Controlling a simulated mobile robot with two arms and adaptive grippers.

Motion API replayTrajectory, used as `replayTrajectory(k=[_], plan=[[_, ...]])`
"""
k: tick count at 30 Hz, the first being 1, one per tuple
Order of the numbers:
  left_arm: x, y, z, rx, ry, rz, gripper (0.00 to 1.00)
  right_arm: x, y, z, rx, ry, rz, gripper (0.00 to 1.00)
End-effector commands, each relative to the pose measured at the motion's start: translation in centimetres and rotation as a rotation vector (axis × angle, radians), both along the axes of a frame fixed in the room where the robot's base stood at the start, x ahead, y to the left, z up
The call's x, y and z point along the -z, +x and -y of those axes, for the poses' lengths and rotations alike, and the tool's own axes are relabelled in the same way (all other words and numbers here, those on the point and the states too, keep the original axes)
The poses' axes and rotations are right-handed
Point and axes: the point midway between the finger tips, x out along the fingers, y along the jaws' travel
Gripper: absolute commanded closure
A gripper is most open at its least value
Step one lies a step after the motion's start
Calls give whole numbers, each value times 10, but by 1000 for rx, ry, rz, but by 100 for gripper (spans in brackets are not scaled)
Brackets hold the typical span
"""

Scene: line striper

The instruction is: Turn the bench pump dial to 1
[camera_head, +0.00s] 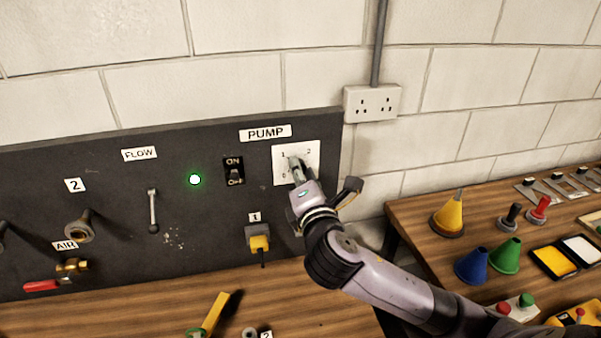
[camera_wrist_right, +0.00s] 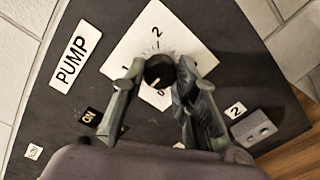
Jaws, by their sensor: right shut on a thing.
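The pump dial is a black round knob (camera_wrist_right: 158,70) on a white plate (camera_head: 309,151) under the PUMP label (camera_head: 265,133), at the right end of the dark panel. The plate is marked 0, 1 and 2. My right gripper (camera_head: 294,164) is at the plate, and in the right wrist view its fingers (camera_wrist_right: 160,72) are shut on the knob from both sides. A short white line on the knob faces the lower side, toward the 0 mark; its exact setting is hard to tell. In the head view the gripper hides the knob. My left gripper is not in view.
An ON/OFF switch (camera_head: 234,171) and a lit green lamp (camera_head: 195,179) sit left of the dial. A yellow plug (camera_head: 260,243) is below. A side table at right holds funnels (camera_head: 505,256) and small parts. A wall socket (camera_head: 372,103) is above right.

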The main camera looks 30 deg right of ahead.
Motion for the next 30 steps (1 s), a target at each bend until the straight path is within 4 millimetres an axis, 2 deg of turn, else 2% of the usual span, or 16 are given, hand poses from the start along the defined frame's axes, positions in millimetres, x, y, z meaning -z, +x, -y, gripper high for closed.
replayTrajectory(k=[18, 30], plan=[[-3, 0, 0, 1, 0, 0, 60, 2, 0, 0, 0, 548, 135, 100], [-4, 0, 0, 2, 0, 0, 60, 2, 0, 0, 0, 744, 186, 100]])
